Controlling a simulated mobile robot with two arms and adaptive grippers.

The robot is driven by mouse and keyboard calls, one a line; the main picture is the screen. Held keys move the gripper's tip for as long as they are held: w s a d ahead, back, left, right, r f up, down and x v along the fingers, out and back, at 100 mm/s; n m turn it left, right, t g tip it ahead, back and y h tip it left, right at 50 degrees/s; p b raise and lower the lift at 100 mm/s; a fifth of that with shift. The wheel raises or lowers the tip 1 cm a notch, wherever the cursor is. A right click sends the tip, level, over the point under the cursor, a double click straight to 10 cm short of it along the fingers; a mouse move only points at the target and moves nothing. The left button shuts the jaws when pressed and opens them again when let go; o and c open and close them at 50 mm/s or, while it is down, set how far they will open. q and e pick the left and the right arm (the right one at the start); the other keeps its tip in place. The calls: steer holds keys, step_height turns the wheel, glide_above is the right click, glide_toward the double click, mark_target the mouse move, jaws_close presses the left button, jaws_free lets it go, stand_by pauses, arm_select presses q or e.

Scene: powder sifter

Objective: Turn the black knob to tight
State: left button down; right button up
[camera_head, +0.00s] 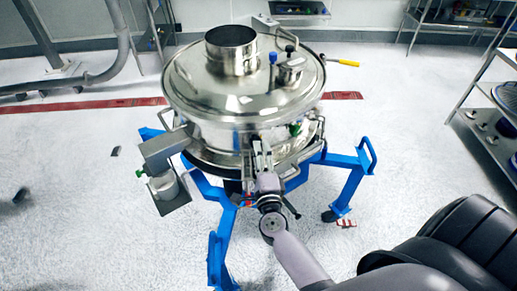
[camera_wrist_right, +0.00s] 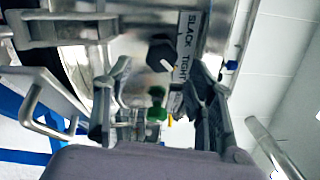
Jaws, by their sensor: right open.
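The black knob (camera_wrist_right: 161,55) shows in the right wrist view on the metal side of the sifter. Its white mark points to the lower right. A label strip (camera_wrist_right: 189,45) beside it reads SLACK above and TIGHT below. My right gripper (camera_wrist_right: 158,72) is open, with its two fingers apart on either side of the knob in the picture. I cannot tell whether they touch it. In the head view the right gripper (camera_head: 261,150) is at the front of the steel sifter (camera_head: 205,125) and hides the knob. My left gripper is not in view.
A green knob (camera_wrist_right: 157,105) appears between my fingers, lower in the wrist view. The sifter stands on a blue frame (camera_head: 222,240) with legs spreading outward. A metal box (camera_head: 165,150) juts out at its left. A shelf rack (camera_head: 490,130) is at the far right.

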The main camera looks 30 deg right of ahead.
steer(key=v, duration=0.9)
steer(key=shift+w, duration=0.1)
steer(key=s+a+f+n+g+y+b, duration=0.1)
steer(key=s+a+f+n+g+y, duration=0.3)
steer(key=f, duration=0.6)
steer(key=s+a+f+n+y+b, duration=0.1)
steer(key=f+n, duration=0.5)
steer(key=f, duration=0.4)
steer(key=s+a+f+n+g+y+b, duration=0.1)
steer(key=s+a+f+n+g+y, duration=0.3)
steer(key=f, duration=0.7)
steer(key=s+d+f+n+g+h, duration=0.1)
steer(key=s+d+f+n+g, duration=0.2)
steer(key=s+f+n, duration=0.7)
steer(key=s+d+f+n+g+h+b, duration=0.1)
steer(key=s+d+f+g, duration=0.1)
steer(key=s+f, duration=0.3)
steer(key=s+d+f+n+g, duration=0.1)
steer(key=s+d+f+g, duration=0.2)
steer(key=s+f, duration=0.3)
steer(key=s+d, duration=0.1)
steer(key=s, duration=0.4)
steer(key=shift+s+d+h+b, duration=0.25)
steer(key=shift+h+b, duration=0.15)
steer(key=shift+f, duration=0.1)
